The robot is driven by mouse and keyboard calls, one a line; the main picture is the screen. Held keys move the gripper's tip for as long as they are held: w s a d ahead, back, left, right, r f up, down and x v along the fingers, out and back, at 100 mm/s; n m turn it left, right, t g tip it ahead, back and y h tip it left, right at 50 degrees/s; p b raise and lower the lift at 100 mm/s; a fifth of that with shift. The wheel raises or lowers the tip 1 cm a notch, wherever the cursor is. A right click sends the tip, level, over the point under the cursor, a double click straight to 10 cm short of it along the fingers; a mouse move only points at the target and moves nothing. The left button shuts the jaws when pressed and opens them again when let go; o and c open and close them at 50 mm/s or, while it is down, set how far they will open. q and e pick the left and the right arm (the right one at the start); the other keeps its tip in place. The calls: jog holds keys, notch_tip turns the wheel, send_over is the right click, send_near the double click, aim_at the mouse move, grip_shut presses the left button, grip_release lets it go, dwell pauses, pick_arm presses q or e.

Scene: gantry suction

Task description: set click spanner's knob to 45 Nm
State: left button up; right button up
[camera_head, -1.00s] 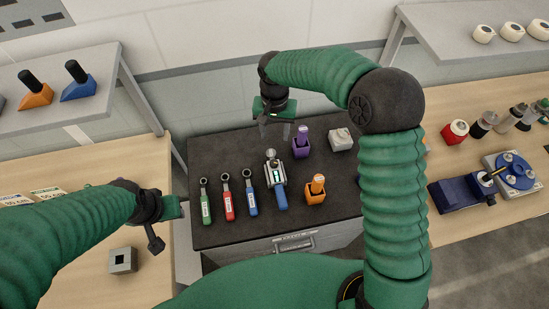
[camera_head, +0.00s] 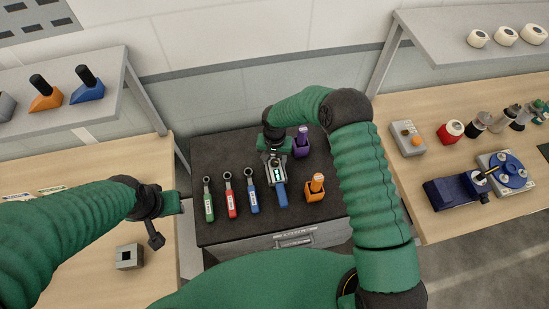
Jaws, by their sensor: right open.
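A blue-handled tool with a grey metal body and a small lit display (camera_head: 277,180) lies on the dark bench top; it looks like the click spanner. The display's figures are too small to read. My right gripper (camera_head: 272,154) is over the tool's far end, pointing down, its jaws open. It hides the round knob there, and I cannot tell whether it touches it. My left gripper (camera_head: 178,204) is at the left, beside the bench's left edge and away from the tool; its jaws are not clear.
Green (camera_head: 208,200), red (camera_head: 230,196) and blue (camera_head: 252,194) spanners lie left of the tool. An orange holder (camera_head: 315,190) and a purple holder (camera_head: 302,142) stand right of it. A grey block (camera_head: 129,257) is on the left table. My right arm covers the bench's right side.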

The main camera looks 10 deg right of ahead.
jog(key=c, duration=0.5)
jog(key=shift+d, duration=0.1)
grip_shut()
jog(key=shift+n, duration=0.3)
